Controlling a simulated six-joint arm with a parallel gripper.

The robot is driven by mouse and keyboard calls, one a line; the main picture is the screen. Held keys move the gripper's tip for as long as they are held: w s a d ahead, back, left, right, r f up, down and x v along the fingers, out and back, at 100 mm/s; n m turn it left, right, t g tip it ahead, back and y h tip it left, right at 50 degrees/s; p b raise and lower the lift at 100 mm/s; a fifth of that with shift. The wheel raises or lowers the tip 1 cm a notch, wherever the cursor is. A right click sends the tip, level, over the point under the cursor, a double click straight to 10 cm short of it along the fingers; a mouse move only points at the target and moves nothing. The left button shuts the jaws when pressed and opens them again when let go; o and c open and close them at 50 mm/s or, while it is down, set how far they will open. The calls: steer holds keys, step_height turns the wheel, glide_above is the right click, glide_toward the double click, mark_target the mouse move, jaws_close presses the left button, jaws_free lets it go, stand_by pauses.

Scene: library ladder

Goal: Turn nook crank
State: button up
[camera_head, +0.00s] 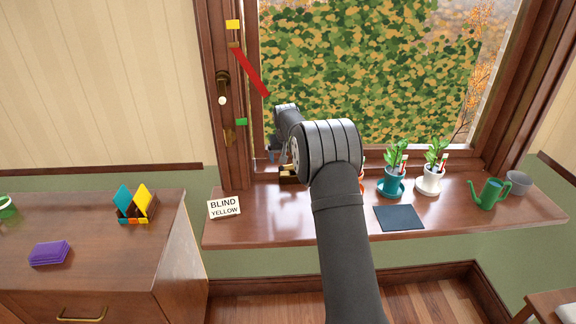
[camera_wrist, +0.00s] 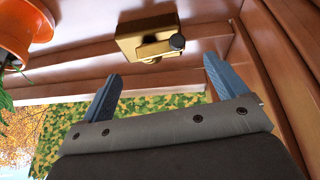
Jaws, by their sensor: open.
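A brass crank (camera_wrist: 155,48) with a flat arm and a dark round knob (camera_wrist: 177,41) is mounted on a brass plate on the wooden surface. In the wrist view it lies just beyond my gripper (camera_wrist: 162,68). The two blue fingers are spread wide and empty, with the crank between and past their tips, apparently not touched. In the head view my gripper (camera_head: 274,156) is mostly hidden behind my arm near the sill's left end. A bit of brass or wood (camera_head: 288,174) shows below it; the crank itself is not clear there.
A patterned blind (camera_head: 360,70) covers much of the window. The left frame carries a red pointer (camera_head: 249,72), a yellow marker (camera_head: 233,24) and a green marker (camera_head: 241,122). A card (camera_head: 224,207) reads "BLIND YELLOW". Potted plants (camera_head: 391,182) stand right of my arm; an orange pot (camera_wrist: 26,28) is near.

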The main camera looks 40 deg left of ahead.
mark_target(288, 166)
steer(key=x, duration=0.6)
steer(key=shift+w+f, duration=0.1)
steer(key=shift+f, duration=0.05)
steer(key=c, duration=1)
